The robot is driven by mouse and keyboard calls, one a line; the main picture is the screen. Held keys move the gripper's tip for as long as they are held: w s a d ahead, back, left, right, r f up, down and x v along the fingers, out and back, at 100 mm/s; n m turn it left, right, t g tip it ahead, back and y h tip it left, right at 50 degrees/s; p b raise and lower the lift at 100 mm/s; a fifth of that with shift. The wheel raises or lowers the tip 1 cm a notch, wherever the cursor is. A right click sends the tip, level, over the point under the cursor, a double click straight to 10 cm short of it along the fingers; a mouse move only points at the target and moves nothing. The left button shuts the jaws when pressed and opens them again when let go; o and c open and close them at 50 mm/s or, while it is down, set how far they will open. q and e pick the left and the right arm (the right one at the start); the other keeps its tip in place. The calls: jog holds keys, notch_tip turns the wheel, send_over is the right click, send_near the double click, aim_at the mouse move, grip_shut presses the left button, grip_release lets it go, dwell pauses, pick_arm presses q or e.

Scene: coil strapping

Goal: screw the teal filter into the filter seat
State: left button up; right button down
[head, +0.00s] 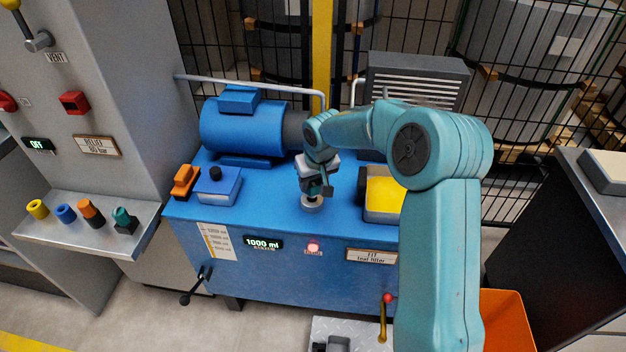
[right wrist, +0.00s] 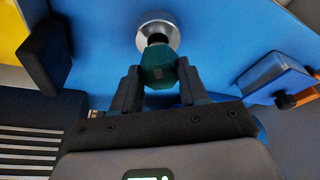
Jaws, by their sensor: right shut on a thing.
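My right gripper (head: 316,188) is over the blue unit's top, pointing down at the pale round filter seat (head: 312,204). In the right wrist view my right gripper (right wrist: 159,82) is shut on a teal filter (right wrist: 158,66), one finger on each side. The filter's dark end is in line with the silver ring of the filter seat (right wrist: 168,24); I cannot tell whether its thread has caught. In the head view the gripper mostly hides this filter. My left gripper is not in view.
Yellow, blue, orange and teal (head: 123,219) pieces stand on the left shelf (head: 85,228). A blue motor (head: 238,128), an orange part (head: 185,181) and a yellow-filled tray (head: 384,192) flank the seat. A red lamp (head: 314,247) glows on the front beside a 1000 ml display (head: 262,243).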

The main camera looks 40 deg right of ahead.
jog(key=shift+f+b, duration=1.1)
jog(key=shift+f, duration=0.25)
jog(key=c, duration=0.5)
grip_release()
jog(key=shift+r, duration=0.1)
jog(key=p+v, duration=0.2)
jog(key=v, duration=1.4)
jog(key=shift+r, duration=0.15)
jog(key=shift+s, duration=0.15)
